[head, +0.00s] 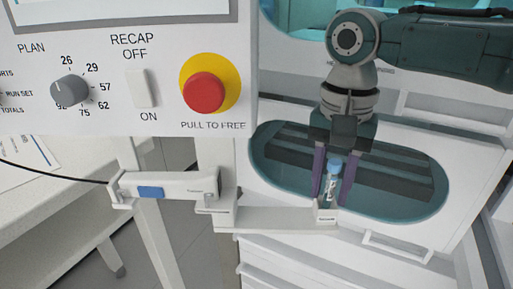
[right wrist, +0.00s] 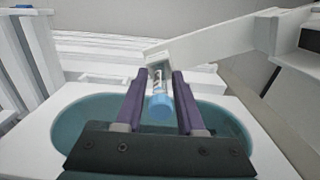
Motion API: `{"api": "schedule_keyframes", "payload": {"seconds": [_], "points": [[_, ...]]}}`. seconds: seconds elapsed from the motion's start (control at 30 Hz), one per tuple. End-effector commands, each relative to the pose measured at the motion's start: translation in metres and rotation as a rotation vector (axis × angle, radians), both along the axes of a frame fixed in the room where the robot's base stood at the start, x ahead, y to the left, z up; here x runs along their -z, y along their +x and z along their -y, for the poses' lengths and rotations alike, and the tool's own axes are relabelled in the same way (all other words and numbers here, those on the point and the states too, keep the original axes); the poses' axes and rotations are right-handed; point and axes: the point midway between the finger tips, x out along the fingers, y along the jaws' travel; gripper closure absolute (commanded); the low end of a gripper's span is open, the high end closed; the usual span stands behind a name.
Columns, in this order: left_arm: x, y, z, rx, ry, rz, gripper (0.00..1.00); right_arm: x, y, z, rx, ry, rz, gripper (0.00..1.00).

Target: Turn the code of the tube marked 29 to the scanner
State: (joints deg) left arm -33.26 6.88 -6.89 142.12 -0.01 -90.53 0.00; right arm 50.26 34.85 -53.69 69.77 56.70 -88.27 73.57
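A tube with a blue cap (head: 334,164) and a white label stands in the small holder (head: 270,219) at the end of the bracket; its number is too small to read. The scanner (head: 170,186), white with a blue patch, sits to the left on the same bracket. My right gripper (head: 333,187) points down with one purple finger on each side of the tube. In the right wrist view the fingers (right wrist: 160,88) appear open, with slim gaps beside the blue cap (right wrist: 159,108). My left gripper is out of view.
A white panel with a dial (head: 69,91), a recap switch (head: 141,88) and a red button (head: 205,92) stands at the upper left. A white housing with a dark oval opening (head: 400,205) lies behind the tube. A white table (head: 50,215) is at the left.

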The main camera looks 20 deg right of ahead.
Motion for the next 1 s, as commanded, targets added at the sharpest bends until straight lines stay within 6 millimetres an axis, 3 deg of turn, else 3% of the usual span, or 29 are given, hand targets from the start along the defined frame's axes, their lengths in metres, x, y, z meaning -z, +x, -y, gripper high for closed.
{"api": "schedule_keyframes", "payload": {"seconds": [0.07, 0.3, 0.53, 0.57, 0.77, 1.0], "points": [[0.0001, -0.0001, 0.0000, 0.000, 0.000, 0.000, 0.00, -0.0001, 0.0001, 0.0001, 0.000, 0.000, 0.000, 0.72], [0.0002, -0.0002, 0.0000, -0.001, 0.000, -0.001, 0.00, -0.0002, 0.0001, 0.0001, 0.000, 0.000, 0.000, 0.99], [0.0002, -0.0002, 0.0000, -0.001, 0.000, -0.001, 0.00, -0.0003, 0.0001, 0.0001, 0.000, 0.000, 0.000, 1.00], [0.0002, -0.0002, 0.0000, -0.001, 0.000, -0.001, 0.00, -0.0003, 0.0001, 0.0001, 0.000, 0.000, 0.000, 0.77], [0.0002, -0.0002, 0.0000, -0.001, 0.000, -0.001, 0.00, -0.0003, 0.0001, 0.0001, 0.000, 0.000, 0.000, 0.99], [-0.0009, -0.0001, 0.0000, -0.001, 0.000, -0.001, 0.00, -0.0009, 0.0001, 0.0001, 0.000, 0.000, 0.000, 1.00]]}}
